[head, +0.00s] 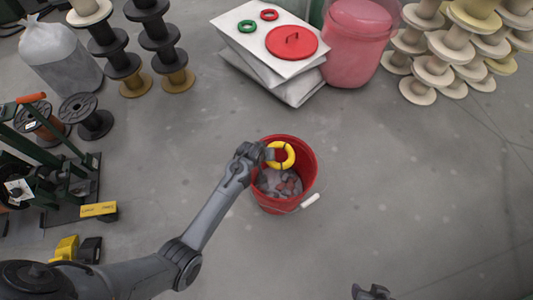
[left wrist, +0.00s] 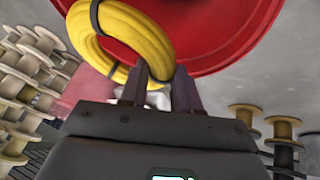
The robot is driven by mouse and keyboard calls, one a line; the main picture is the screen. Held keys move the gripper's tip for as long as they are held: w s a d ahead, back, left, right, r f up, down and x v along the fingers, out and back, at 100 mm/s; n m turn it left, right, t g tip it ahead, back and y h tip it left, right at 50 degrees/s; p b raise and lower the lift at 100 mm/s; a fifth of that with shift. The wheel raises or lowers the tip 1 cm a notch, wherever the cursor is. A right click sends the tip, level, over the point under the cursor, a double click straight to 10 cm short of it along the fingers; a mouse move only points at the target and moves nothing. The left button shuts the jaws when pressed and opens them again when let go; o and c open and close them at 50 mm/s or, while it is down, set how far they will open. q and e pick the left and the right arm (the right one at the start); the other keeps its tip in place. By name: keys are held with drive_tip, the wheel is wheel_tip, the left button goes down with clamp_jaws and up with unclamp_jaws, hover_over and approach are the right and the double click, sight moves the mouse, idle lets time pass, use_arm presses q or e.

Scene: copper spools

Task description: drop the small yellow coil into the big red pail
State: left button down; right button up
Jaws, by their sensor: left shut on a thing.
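The small yellow coil (head: 282,156) is a ring with dark bands. My left gripper (head: 267,153) is shut on the coil's edge and holds it over the mouth of the big red pail (head: 272,202). In the left wrist view the coil (left wrist: 150,45) sits at the fingertips of the left gripper (left wrist: 162,80), with the red pail (left wrist: 235,35) behind it. The pail stands upright on the floor with grey and reddish lumps inside. My right gripper (head: 372,292) shows only in part at the bottom edge, and its fingers cannot be made out.
White stacked slabs (head: 262,62) hold a red lid (head: 291,42), a green ring (head: 247,26) and a red ring (head: 269,15). A translucent red barrel (head: 357,45) stands beside them. Spools stand at the back. The floor around the pail is clear.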

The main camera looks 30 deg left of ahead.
use_arm(q)
drive_tip(key=c, duration=0.8)
unclamp_jaws()
drive_tip(key=shift+w, duration=0.1)
drive_tip(key=shift+o, duration=0.3)
drive_tip(key=p+v, duration=0.6)
drive_tip(key=v, duration=0.5)
drive_tip(key=shift+p, duration=0.35)
